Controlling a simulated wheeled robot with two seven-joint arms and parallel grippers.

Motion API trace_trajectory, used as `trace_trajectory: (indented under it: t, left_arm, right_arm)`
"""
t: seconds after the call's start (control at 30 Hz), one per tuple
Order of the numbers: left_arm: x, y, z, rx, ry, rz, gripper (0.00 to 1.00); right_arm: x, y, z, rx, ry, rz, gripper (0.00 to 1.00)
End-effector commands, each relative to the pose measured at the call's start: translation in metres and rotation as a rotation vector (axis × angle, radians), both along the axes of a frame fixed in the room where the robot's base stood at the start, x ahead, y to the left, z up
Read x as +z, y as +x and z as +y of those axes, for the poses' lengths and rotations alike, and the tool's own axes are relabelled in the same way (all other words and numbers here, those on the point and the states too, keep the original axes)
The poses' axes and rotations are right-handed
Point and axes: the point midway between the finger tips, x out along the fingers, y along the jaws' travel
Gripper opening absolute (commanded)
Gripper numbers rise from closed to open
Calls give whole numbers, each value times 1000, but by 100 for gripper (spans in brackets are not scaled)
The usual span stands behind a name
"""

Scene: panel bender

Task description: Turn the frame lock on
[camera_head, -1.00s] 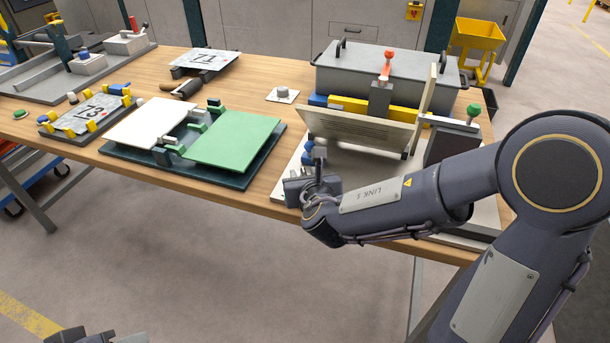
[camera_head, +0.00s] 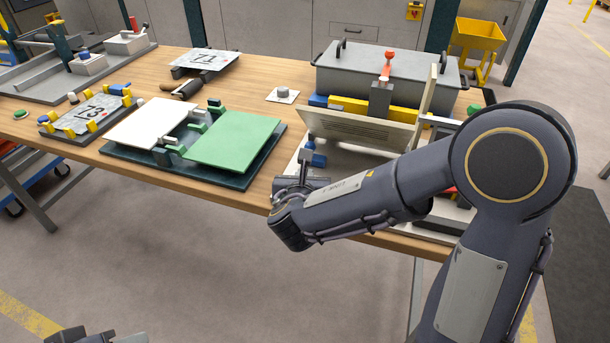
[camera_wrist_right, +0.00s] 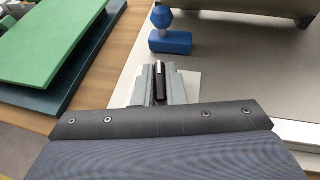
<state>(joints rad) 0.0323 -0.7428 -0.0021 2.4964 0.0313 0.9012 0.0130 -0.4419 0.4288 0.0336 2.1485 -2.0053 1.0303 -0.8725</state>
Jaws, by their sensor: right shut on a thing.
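A blue knob (camera_head: 309,143) on a short stem stands over a blue block (camera_head: 317,160) at the bender's front left corner. In the right wrist view the knob (camera_wrist_right: 162,17) and block (camera_wrist_right: 170,41) are ahead of the fingers, with a gap between. I cannot tell by a label which part is the frame lock. In the head view this gripper (camera_head: 300,180) is at the table's front edge. A dark part of my left arm shows at the bottom left; its jaws are unclear.
The bender (camera_head: 380,100) has a slanted beige panel (camera_head: 360,130), a red knob (camera_head: 388,55) and a green knob (camera_head: 473,109). A green plate (camera_head: 233,138) and a white plate (camera_head: 150,122) lie to the left. A lidded grey box (camera_head: 390,68) stands behind.

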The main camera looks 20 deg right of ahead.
Motion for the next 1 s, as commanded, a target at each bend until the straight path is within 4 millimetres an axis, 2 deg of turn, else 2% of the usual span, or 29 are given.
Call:
trace_trajectory:
  t: [0.27,0.6,1.0]
  left_arm:
    - [6,0,0,0,0,0,36]
    - [23,0,0,0,0,0,36]
    - [37,0,0,0,0,0,36]
  right_arm:
    - [1,1,3,-261,-3,1,0]
    - [3,2,4,-555,-3,0,0]
    - [1,3,3,-753,-2,-1,0]
